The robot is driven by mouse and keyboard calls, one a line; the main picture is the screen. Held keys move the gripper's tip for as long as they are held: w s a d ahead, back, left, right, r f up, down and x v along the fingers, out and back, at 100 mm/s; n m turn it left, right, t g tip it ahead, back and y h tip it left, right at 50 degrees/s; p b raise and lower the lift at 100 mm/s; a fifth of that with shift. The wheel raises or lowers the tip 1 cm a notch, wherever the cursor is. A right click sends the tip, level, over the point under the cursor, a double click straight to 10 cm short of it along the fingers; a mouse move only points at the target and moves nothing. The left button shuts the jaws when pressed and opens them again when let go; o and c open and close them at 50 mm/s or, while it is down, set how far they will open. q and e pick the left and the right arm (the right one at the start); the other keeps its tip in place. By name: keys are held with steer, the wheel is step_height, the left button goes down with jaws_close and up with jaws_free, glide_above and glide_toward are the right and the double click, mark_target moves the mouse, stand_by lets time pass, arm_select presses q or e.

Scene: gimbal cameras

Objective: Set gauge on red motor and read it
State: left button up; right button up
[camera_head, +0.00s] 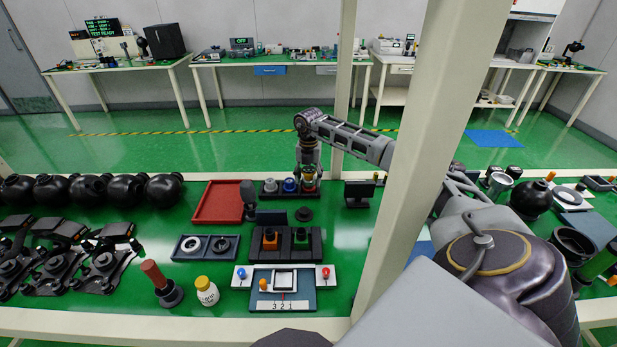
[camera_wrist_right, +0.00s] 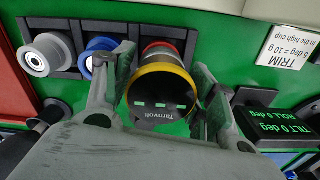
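The gauge (camera_wrist_right: 160,98) is a dark round piece with a yellow rim, the word Tarnvolt and green dashes on its face. Red shows just behind its rim, likely the red motor (camera_wrist_right: 162,47), mostly hidden by the gauge. Whether they touch cannot be told. My right gripper (camera_head: 308,178) is at the right end of the black motor rack (camera_head: 270,194). In the right wrist view its fingers (camera_wrist_right: 165,75) stand on both sides of the gauge; whether they grip it is unclear. A blue motor (camera_wrist_right: 100,55) and a white-grey motor (camera_wrist_right: 45,55) sit to its left. My left gripper is out of view.
A red tray (camera_head: 218,202) lies left of the rack. A small dark display (camera_head: 359,191) stands to its right, reading tilt and roll 0 deg in the wrist view (camera_wrist_right: 280,125). A dark upright piece (camera_head: 248,198) stands close by. A pale post (camera_head: 415,150) crosses the foreground.

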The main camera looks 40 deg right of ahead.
mark_target(308, 170)
steer(key=shift+o, duration=0.9)
steer(key=shift+r, duration=0.15)
steer(key=shift+r, duration=5.9)
